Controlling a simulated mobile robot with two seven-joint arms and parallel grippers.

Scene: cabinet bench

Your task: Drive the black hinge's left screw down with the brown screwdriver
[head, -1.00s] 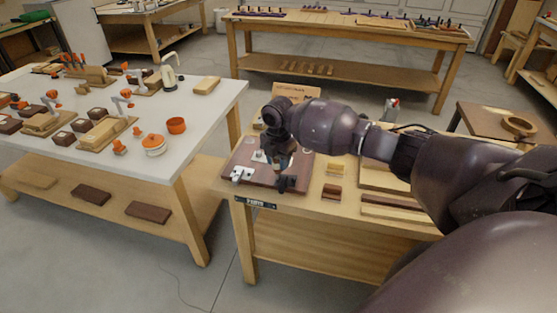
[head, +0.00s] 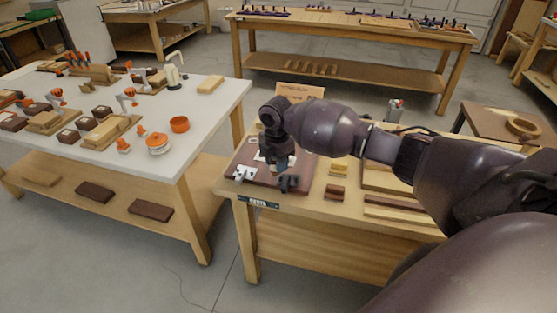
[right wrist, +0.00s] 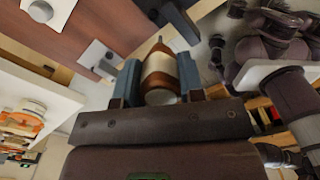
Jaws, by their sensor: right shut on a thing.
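A brown wooden board (head: 240,161) lies on the near bench, and it also shows in the right wrist view (right wrist: 82,30). The black hinge (head: 289,184) is at the board's front right edge; its screws are too small to make out. My right gripper (head: 281,168) is over the board, just behind and above the hinge. In the right wrist view its blue-grey fingers are shut on the brown screwdriver (right wrist: 160,72), around its brown and cream handle. Whether its tip touches a screw is hidden. My left gripper is not in view.
A silver hinge (head: 243,174) sits at the board's front left. Small wood blocks (head: 334,192) and a wooden tray (head: 385,211) lie to the right. A cardboard sign (head: 300,91) stands behind. A white table (head: 215,101) with orange parts is at left.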

